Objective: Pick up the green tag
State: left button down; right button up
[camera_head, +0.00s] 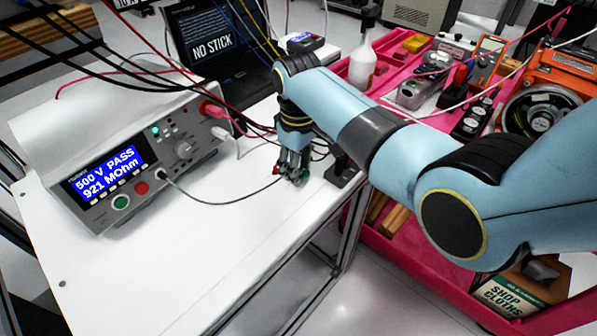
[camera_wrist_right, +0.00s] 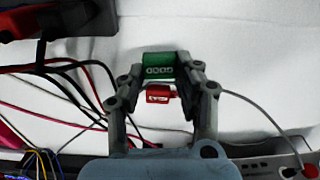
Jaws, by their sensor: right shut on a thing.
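The green tag (camera_wrist_right: 158,67) sits between the two fingertips of my right gripper (camera_wrist_right: 160,72) in the right wrist view, with pale markings on its face. The gripper is shut on it. A small red tag (camera_wrist_right: 157,94) shows just below the green one, between the fingers. In the head view my right gripper (camera_head: 291,172) points down at the white bench top, near its right edge. A bit of red (camera_head: 276,169) shows by its fingers; the green tag is mostly hidden there. My left gripper is not in view.
A tester (camera_head: 135,160) with a lit display stands on the white bench (camera_head: 150,270), with cables running from it close to the gripper. A laptop (camera_head: 215,45) stands behind. A pink cart (camera_head: 385,235) with tools and a white bottle (camera_head: 362,62) is at the right.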

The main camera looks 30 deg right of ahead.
notch_tip(320, 180, up, 2)
jog(key=shift+r, duration=0.2)
jog(key=s+d+r, duration=0.1)
jog(key=s+r, duration=0.2)
jog(key=s, duration=0.2)
jog(key=s+d+r+p, duration=0.1)
jog(key=s+r, duration=0.2)
jog(key=s, duration=0.3)
jog(key=shift+s+d+r, duration=0.25)
jog(key=shift+d, duration=0.1)
